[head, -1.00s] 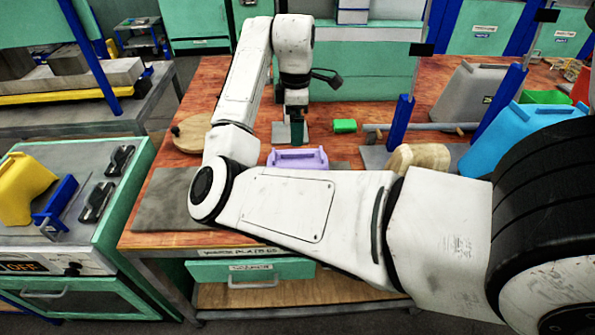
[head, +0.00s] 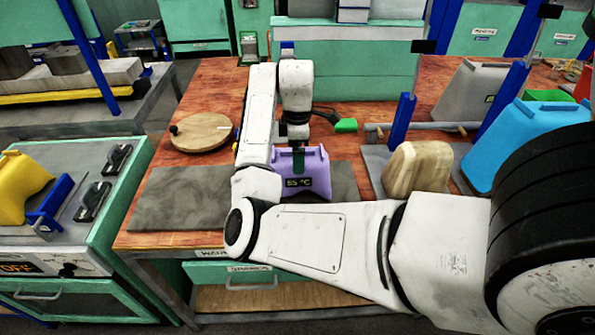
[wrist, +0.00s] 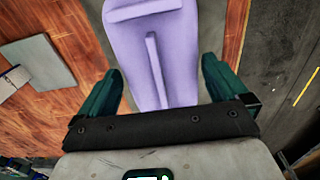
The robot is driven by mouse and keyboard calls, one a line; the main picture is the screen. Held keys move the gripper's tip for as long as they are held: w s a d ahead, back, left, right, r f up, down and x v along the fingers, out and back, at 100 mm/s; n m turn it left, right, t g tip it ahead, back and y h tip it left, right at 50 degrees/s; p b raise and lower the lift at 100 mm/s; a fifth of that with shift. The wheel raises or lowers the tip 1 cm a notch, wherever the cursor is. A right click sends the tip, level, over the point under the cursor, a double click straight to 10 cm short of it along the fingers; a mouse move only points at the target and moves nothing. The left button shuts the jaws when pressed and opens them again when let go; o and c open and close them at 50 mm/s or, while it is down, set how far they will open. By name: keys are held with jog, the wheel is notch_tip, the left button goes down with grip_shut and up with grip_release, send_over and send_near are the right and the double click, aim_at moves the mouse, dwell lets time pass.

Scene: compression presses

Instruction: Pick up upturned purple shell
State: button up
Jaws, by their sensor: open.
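The purple shell (head: 315,172) stands on the wooden workbench, with a dark label reading about 55 °C on its near side. My forearm hides part of its lower left. My gripper (head: 298,160) is over the shell's upper part, with a green finger showing in front of the purple. In the wrist view, the purple shell (wrist: 150,45) fills the space between the two open dark green fingers (wrist: 160,72), and a raised ridge runs along it. A gap shows beside each finger, and I cannot tell whether either touches the shell.
A dark grey mat (head: 180,200) lies to the left, with a round wooden board (head: 203,130) behind it. A tan shell (head: 417,166) and a blue shell (head: 520,140) stand to the right. A yellow shell (head: 18,190) is far left.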

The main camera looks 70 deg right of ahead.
jog(key=shift+f, duration=0.1)
jog(key=shift+c, duration=0.4)
jog(key=c, duration=1.3)
jog(key=shift+c, duration=0.2)
jog(key=shift+r, duration=0.2)
